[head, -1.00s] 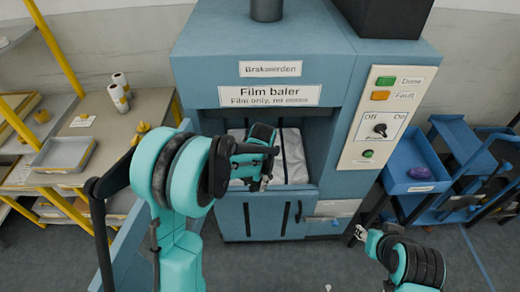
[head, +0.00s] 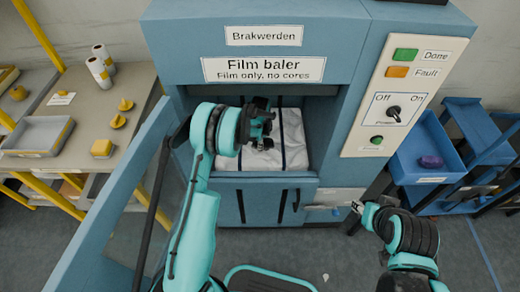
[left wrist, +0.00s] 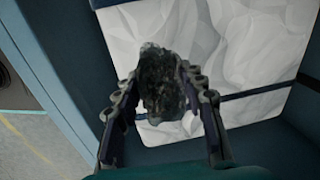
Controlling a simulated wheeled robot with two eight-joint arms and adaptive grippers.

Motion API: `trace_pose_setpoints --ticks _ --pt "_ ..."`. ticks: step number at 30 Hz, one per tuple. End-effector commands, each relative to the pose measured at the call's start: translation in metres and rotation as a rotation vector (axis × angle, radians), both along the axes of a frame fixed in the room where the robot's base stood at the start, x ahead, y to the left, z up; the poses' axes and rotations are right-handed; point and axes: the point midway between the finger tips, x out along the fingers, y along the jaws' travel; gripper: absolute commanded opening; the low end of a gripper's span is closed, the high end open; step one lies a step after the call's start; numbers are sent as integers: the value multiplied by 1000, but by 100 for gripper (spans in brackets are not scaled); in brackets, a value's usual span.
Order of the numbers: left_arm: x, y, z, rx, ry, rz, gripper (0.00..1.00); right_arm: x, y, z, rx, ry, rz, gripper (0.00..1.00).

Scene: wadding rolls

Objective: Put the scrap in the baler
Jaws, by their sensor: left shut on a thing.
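The blue film baler (head: 255,15) stands in the middle, its chamber open at the front. White film (head: 290,150) with dark straps fills the chamber's floor; it also shows in the left wrist view (left wrist: 255,60). My left gripper (head: 262,128) reaches into the chamber mouth, above the film. In the left wrist view, my left gripper is shut on a dark, crumpled piece of scrap (left wrist: 163,85). The scrap is hard to make out in the head view. My right gripper (head: 358,207) is low at the right, in front of the baler; its fingers are too small to read.
The baler's door (head: 120,200) stands swung open at the left. A control panel (head: 400,95) has a power switch. A bench at the left holds a grey tray (head: 40,135) and white rolls (head: 100,65).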

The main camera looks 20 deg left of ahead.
Motion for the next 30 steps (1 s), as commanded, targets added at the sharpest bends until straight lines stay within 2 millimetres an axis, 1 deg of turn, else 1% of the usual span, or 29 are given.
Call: trace_pose_setpoints --ticks 1,3,7,12,14,21,25,26,27,28,30 --pt "5 2 -5 0 0 0 12 0 0 -4 0 0 0 40" --pt "10 3 -7 0 0 0 12 0 0 -5 0 0 0 40" --pt "12 4 -14 0 0 1 12 0 0 -9 0 0 0 40" --pt "11 4 -42 0 0 1 12 0 0 -24 0 0 0 40" --pt "11 4 -48 0 0 1 12 0 0 -27 0 0 0 40" --pt "11 4 -46 0 0 1 12 0 0 -25 0 0 0 40" --pt "11 4 -49 0 0 1 12 0 0 -24 0 0 0 40" --pt "11 4 -49 0 0 1 48 0 0 -25 0 0 0 40" --pt "11 4 -49 0 0 1 58 0 0 -25 0 0 0 40" --pt "11 4 -49 0 0 1 61 0 0 -25 0 0 0 40" --pt "11 4 -49 0 0 1 61 0 0 -25 0 0 0 40"
